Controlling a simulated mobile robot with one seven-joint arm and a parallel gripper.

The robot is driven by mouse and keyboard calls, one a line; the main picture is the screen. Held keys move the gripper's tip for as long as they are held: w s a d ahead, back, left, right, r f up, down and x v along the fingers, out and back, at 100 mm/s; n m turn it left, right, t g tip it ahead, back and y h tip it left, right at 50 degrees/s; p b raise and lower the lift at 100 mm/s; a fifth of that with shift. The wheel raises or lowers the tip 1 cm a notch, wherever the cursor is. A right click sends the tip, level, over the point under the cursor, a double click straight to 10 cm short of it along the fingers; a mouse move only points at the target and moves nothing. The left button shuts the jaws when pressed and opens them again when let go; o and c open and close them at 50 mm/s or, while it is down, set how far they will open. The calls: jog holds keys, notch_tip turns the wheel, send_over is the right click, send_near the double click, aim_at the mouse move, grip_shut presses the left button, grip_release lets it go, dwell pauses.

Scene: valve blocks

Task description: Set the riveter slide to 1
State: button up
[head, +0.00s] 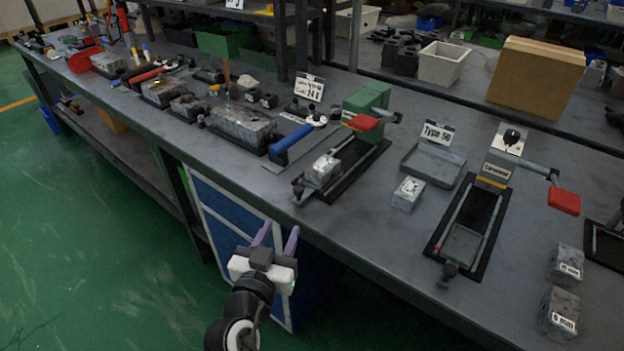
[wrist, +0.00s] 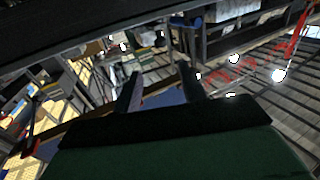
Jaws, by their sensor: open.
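Two bench presses with slides stand on the grey workbench; I cannot tell which one the task calls the riveter. The green press (head: 362,112) has a red handle and a dark slide rail (head: 372,160) with a metal block (head: 322,172) on its front part. The grey press (head: 497,160) has a red-ended lever (head: 564,200) and a dark slide rail (head: 478,212) with a flat carriage (head: 462,244) and a front knob (head: 448,270). No slide number is readable. My gripper (head: 277,233) is open and empty, in front of the bench edge, apart from both slides. Its fingers also show in the wrist view (wrist: 160,84).
A metal block (head: 408,193) and an empty tray (head: 433,163) lie between the presses. Labelled blocks (head: 558,312) sit at the right. A blue-handled tool (head: 292,143) lies left of the green press. The bench edge (head: 370,262) runs between my gripper and the slides.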

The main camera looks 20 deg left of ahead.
aim_at(297, 193)
jog(key=w+p, duration=0.1)
jog(key=w, duration=0.3)
jog(key=w+p, duration=0.1)
jog(key=w, duration=0.4)
jog(key=w+p, duration=0.1)
jog(key=w, duration=0.3)
jog(key=shift+w+a, duration=0.3)
jog(key=shift+a, duration=0.1)
grip_shut()
